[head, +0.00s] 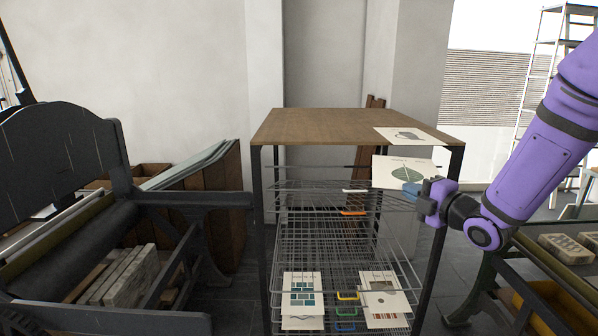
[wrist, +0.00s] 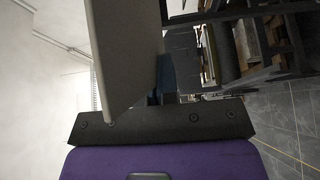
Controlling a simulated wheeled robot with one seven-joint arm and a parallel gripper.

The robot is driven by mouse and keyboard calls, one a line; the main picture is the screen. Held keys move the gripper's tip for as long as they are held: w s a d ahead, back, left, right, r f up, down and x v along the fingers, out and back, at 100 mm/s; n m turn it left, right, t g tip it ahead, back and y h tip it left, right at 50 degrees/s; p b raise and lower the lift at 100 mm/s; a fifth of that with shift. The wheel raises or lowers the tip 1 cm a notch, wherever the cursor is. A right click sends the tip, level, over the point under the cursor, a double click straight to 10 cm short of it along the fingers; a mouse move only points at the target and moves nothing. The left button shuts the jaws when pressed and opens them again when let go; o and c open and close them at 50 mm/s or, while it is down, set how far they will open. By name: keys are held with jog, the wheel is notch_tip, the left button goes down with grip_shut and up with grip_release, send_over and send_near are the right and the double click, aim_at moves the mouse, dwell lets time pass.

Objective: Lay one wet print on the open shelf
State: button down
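A white print with a green oval design (head: 398,174) is held level or slightly tilted at the right side of the drying rack, above its upper wire shelves (head: 310,186). My gripper (head: 421,195) appears shut on a blue tab (head: 411,188) at the print's near right edge. In the wrist view the pale sheet (wrist: 125,45) rises edge-on, with the blue tab (wrist: 165,75) at the fingers, which are mostly hidden. Another print (head: 411,135) lies on the rack's wooden top (head: 330,125). Two prints, one blue-patterned (head: 302,285) and one brown-and-grey (head: 384,290), lie on low shelves.
The rack's dark right leg (head: 437,240) stands close beside my gripper. Shelf fronts carry coloured handles, white (head: 355,191), orange (head: 352,212) and yellow (head: 347,296) among them. A dark press (head: 75,190) stands left; another bench with stones (head: 565,247) is right.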

jog(key=w+d+f+m+t+h, duration=0.1)
jog(key=w+f+m+h, duration=0.15)
jog(key=f, duration=0.55)
jog(key=w+d+f+m+t+h, duration=0.1)
jog(key=d+f+h, duration=0.15)
jog(key=f, duration=0.55)
jog(key=w+d+f+m+h, duration=0.15)
jog(key=f+h, duration=0.25)
jog(key=f, duration=0.4)
jog(key=s+f+m, duration=0.1)
jog(key=s+f, duration=0.3)
jog(key=f, duration=0.3)
jog(key=shift+s+f, duration=0.4)
jog(key=shift+a, duration=0.2)
